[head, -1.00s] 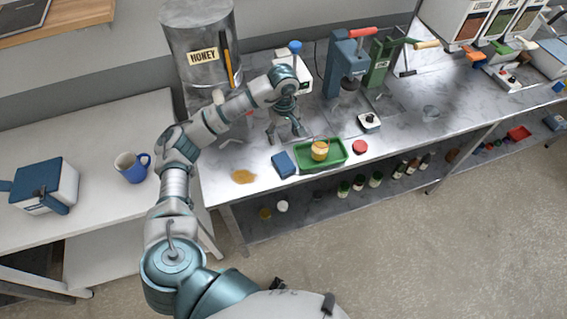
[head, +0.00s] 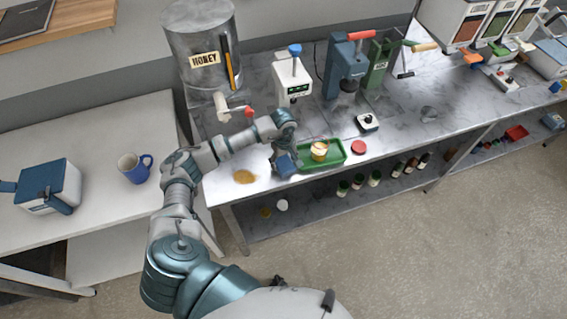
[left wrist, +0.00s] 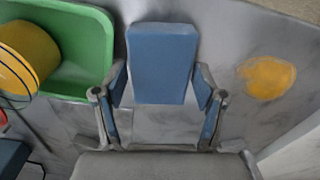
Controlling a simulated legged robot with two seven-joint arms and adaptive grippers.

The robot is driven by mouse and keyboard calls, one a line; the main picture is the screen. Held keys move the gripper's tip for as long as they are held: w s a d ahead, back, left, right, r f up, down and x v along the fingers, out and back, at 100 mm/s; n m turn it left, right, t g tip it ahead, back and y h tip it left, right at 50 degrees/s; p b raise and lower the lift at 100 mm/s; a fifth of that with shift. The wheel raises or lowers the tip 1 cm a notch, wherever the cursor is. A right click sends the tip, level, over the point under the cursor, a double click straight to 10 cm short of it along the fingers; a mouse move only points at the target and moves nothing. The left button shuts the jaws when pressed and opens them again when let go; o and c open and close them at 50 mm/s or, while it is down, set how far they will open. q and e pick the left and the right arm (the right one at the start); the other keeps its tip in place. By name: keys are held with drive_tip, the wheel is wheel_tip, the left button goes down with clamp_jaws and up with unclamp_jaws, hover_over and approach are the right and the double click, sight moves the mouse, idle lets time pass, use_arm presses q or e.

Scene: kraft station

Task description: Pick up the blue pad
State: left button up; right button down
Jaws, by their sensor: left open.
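The blue pad (head: 286,166) lies at the front edge of the metal bench, just left of the green tray. My left gripper (head: 283,155) is over it and partly hides it in the head view. In the left wrist view the blue pad (left wrist: 162,62) is a plain blue block between the two fingers of my open left gripper (left wrist: 161,82). A finger is on each side of its near end; I cannot tell whether they touch it. My right gripper is not in view.
The green tray (head: 337,161) holds a honey-coloured jar (head: 319,151) close beside the pad. A yellow-brown spill (head: 243,177) lies on the other side. A red lid (head: 358,147) is right of the tray. The honey tank (head: 205,85) stands behind my left arm.

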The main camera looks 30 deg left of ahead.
sight(285, 164)
use_arm(q)
drive_tip(key=c, duration=0.7)
drive_tip(key=shift+a+r, duration=0.1)
drive_tip(key=shift+r, duration=0.4)
drive_tip(key=shift+s+d+r+b, duration=0.2)
drive_tip(key=shift+d+r+b, duration=0.05)
drive_tip(key=shift+r, duration=0.4)
drive_tip(key=shift+s+d+r+b, duration=0.2)
drive_tip(key=shift+d+r+b, duration=0.05)
drive_tip(key=shift+r, duration=0.35)
drive_tip(key=s+d+r+b, duration=0.1)
drive_tip(key=s+d+b, duration=0.1)
drive_tip(key=s+d, duration=0.8)
drive_tip(key=shift+s+d+r, duration=0.25)
drive_tip(key=shift+d+r, duration=0.05)
drive_tip(key=shift+d, duration=0.05)
